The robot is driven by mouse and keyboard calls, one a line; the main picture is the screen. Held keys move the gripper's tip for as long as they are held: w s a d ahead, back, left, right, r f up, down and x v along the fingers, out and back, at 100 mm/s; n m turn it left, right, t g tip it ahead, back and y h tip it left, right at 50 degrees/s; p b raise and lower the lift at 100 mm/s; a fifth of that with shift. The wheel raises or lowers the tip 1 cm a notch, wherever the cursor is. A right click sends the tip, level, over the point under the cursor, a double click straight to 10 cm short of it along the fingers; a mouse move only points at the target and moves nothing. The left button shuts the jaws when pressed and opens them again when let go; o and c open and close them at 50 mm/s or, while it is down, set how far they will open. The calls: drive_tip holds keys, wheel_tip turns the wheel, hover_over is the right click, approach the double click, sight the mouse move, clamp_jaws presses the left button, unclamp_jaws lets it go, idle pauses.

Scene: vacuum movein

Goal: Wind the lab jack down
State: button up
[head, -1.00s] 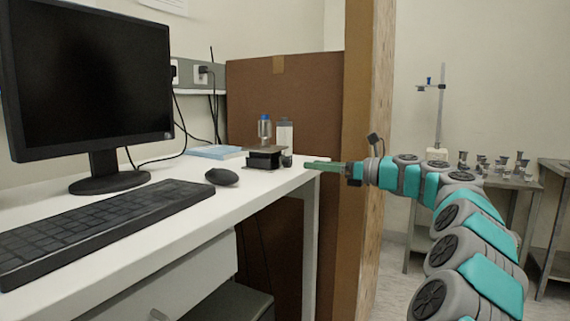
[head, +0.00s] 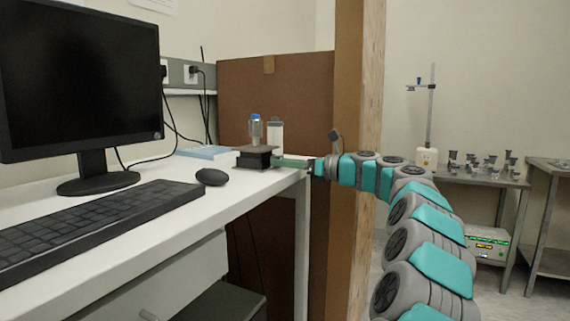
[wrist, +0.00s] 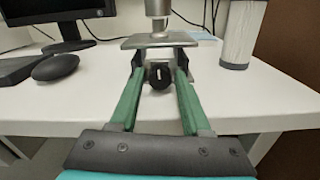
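The lab jack (head: 256,158) is a dark block with a flat metal top plate. It stands on the white desk near its right end. Its round black knob (wrist: 160,77) faces me in the wrist view. My gripper (wrist: 160,72) is open, with one long green finger on each side of the knob. The fingertips look slightly apart from the knob; whether they touch it is hard to tell. In the head view my gripper (head: 280,162) reaches the jack from the right and hides the knob. A clear bottle with a blue cap (head: 255,131) stands on the top plate.
A white cylindrical container (head: 275,136) stands behind the jack, at the right in the wrist view (wrist: 240,35). A mouse (head: 211,177), a keyboard (head: 95,220) and a monitor (head: 80,75) are to the left. A brown panel (head: 275,95) stands behind the desk end.

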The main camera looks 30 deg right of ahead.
clamp_jaws()
drive_tip(key=shift+r+p, duration=0.25)
drive_tip(key=shift+p, duration=0.3)
drive_tip(key=n+p, duration=0.1)
drive_tip(key=p, duration=0.1)
drive_tip(key=shift+r+p, duration=0.2)
drive_tip(key=shift+p, duration=0.15)
drive_tip(key=shift+f+n, duration=0.45)
drive_tip(key=shift+n, duration=1.35)
drive_tip(key=shift+o, duration=1.9)
unclamp_jaws()
